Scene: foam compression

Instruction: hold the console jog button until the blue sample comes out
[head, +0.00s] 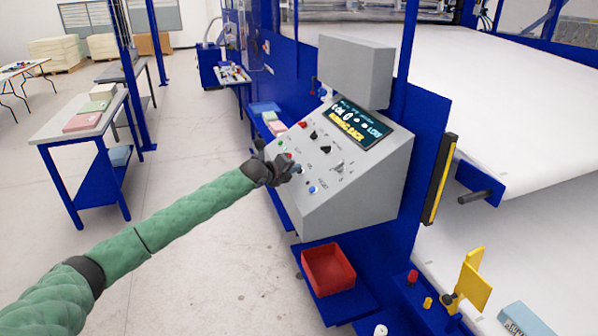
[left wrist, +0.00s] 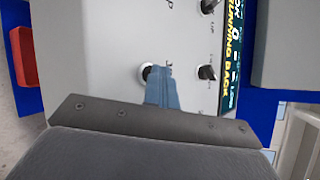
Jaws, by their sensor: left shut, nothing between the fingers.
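The grey console (head: 348,190) stands in front of the blue machine, with several knobs and buttons on its sloped face. Its display (head: 356,122) is lit; in the left wrist view the display (left wrist: 233,50) reads "RUNNING BACK". My left gripper (head: 297,169) is at the middle of the panel, shut and empty. In the left wrist view its blue-grey fingers (left wrist: 162,75) reach a round button (left wrist: 146,71), partly hidden by them; I cannot tell whether it is pressed in. A light blue block (head: 525,320) lies at the lower right. My right gripper is out of view.
A red bin (head: 328,270) sits below the console. The white belt (head: 500,90) runs behind it at the right. A yellow bracket (head: 474,283) stands near the blue block. A side table (head: 85,118) with foam blocks is at the left; the floor between is clear.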

